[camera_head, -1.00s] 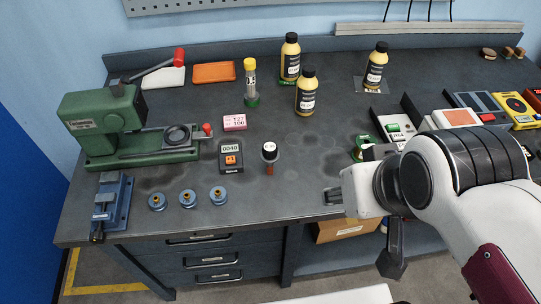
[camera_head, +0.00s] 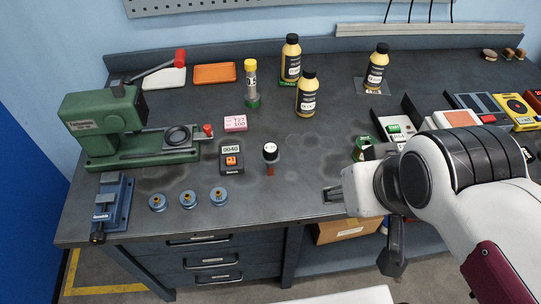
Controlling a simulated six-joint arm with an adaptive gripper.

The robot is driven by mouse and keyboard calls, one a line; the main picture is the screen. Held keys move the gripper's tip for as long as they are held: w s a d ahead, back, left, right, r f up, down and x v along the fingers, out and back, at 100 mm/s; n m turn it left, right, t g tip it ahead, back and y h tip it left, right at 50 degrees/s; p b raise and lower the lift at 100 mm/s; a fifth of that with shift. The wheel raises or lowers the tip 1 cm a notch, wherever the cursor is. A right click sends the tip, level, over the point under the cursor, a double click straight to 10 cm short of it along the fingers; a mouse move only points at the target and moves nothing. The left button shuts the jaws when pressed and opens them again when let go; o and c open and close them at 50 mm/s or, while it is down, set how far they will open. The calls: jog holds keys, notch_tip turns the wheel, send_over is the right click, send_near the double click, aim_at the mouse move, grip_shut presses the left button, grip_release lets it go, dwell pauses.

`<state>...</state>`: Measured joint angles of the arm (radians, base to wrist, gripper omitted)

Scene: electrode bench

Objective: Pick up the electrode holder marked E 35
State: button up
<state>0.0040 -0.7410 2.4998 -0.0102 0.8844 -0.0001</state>
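A small upright piece with a black head, a white label and a copper-coloured stem (camera_head: 270,153) stands on the bench right of the black readout box. It looks like the electrode holder, but its label is too small to read surely. My gripper (camera_head: 331,195) is near the bench's front edge, to the right of and nearer than this piece, apart from it. Its fingers point left. They are small and dark against the bench, so I cannot tell their opening. No object shows between them.
Three blue discs with brass centres (camera_head: 188,199) lie at the front, left of the holder. A black readout box (camera_head: 231,160) and a pink block (camera_head: 235,123) are close by. A green press (camera_head: 110,125) stands at left, yellow bottles (camera_head: 307,93) behind. Bare bench lies between holder and gripper.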

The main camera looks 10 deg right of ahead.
aim_at(270, 156)
jog(key=w+d+f+n+t, duration=0.1)
jog(key=w+d+n, duration=0.15)
jog(key=w, duration=0.45)
jog(key=w+d+f+n+t+h, duration=0.15)
jog(key=w+d, duration=0.25)
jog(key=w, duration=0.4)
jog(key=w+d+f+n+t, duration=0.1)
jog(key=w+d+f+t, duration=0.15)
jog(key=w, duration=0.45)
jog(key=a+f+n+y, duration=0.2)
jog(key=a+f+y, duration=0.1)
jog(key=a+f+n+y, duration=0.2)
jog(key=a+f+y, duration=0.1)
jog(key=y, duration=0.1)
jog(key=w+a+f+n+y, duration=0.1)
jog(key=a+f+n+y, duration=0.1)
jog(key=a+f+y, duration=0.1)
jog(key=shift+a+f+g+y, duration=0.25)
jog(key=shift+a+f+g, duration=0.05)
jog(key=shift+a, duration=0.05)
jog(key=s+a+y, duration=0.2)
jog(key=s+y, duration=0.1)
jog(key=s+a+y, duration=0.1)
jog(key=shift+s+r+y, duration=0.2)
jog(key=shift+r+y, duration=0.1)
jog(key=shift+r, duration=0.05)
jog(key=shift+s+a+r+y, duration=0.15)
jog(key=shift+s+r+y, duration=0.25)
jog(key=shift+s+y, duration=0.15)
jog(key=shift+x, duration=1.25)
